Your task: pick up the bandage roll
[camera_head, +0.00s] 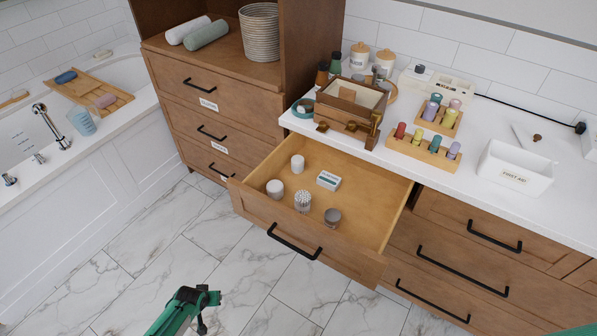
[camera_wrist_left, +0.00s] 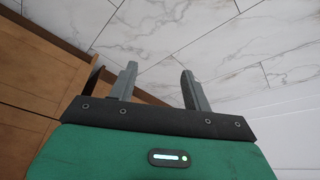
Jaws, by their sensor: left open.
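An open wooden drawer (camera_head: 350,190) holds two white rounded items. One white roll-like item (camera_head: 297,163) stands near the back, and a second white item (camera_head: 275,189) sits nearer the front left. Either could be the bandage roll; I cannot tell which. My left gripper (camera_head: 212,297) is above the marble floor, in front of and below the drawer, apart from it. In the left wrist view its two fingers (camera_wrist_left: 158,80) are spread with nothing between them. My right gripper is not visible; only a bit of green arm shows at the bottom right corner.
The drawer also holds a small labelled box (camera_head: 328,181), a jar of swabs (camera_head: 303,201) and a grey-lidded jar (camera_head: 333,217). Its front has a black handle (camera_head: 295,243). The counter above carries a wooden box (camera_head: 350,105) and a first-aid bin (camera_head: 514,170). The floor at left is clear.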

